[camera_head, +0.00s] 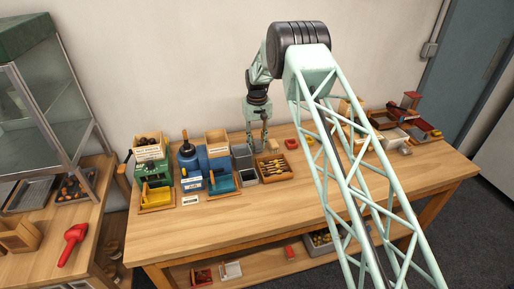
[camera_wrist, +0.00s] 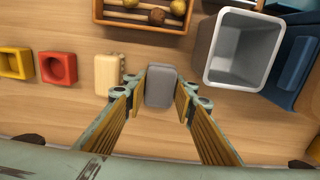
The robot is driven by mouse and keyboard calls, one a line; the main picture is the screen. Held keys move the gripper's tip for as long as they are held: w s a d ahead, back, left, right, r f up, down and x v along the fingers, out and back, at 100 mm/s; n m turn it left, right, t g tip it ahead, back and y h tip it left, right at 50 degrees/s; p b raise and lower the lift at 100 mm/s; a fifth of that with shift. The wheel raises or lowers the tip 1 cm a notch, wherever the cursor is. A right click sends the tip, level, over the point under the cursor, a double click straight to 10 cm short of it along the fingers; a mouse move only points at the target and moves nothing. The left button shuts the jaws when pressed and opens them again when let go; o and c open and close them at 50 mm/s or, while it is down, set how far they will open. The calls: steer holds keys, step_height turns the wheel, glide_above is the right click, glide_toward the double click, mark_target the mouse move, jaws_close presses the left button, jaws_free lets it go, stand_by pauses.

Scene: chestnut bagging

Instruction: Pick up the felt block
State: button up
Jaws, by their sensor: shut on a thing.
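A small grey block (camera_wrist: 161,86), which looks like the felt block, sits between my fingertips in the wrist view. My gripper (camera_wrist: 160,97) is shut on it, one finger on each side. In the head view my gripper (camera_head: 257,144) reaches down at the back of the wooden bench, near the wall. The block cannot be made out there. A cream block (camera_wrist: 108,74) lies beside the held one in the wrist view, apart from it; it also shows in the head view (camera_head: 273,145).
A grey bin (camera_wrist: 240,48) and a blue holder (camera_wrist: 296,72) stand close by in the wrist view. A wooden crate (camera_wrist: 145,20) with chestnuts is near too. Red (camera_wrist: 57,67) and yellow (camera_wrist: 15,63) square pieces lie beyond the cream block. The bench front (camera_head: 250,215) is clear.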

mark_target(257, 142)
steer(key=shift+r, duration=3.95)
steer(key=shift+o, duration=1.4)
steer(key=shift+c, duration=1.4)
steer(key=shift+s, duration=0.1)
